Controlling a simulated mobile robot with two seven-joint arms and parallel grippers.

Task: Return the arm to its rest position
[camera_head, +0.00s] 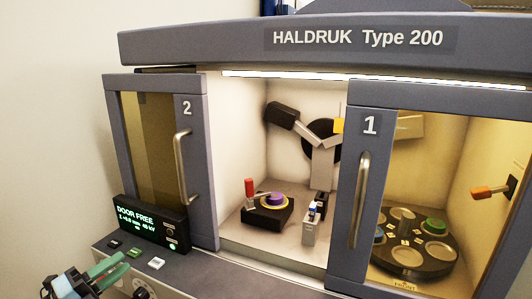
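Inside the cabinet's open middle bay, a jointed arm (308,134) is mounted by a dark round hub (320,135) on the back wall. It reaches up and left to a black block (283,116), with a yellow piece (338,125) beside the hub. My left gripper (122,264) is low at the left, in front of the control ledge and outside the cabinet. Its two green fingers point right and look apart, with nothing seen between them. My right gripper is not in view.
Sliding door 2 (197,170) stands left of the bay and door 1 (345,200) right of it. In the bay are a black stage (266,217) and a small grey post (309,228). A carousel (408,263) shows behind door 1. A display (150,226) reads DOOR FREE.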

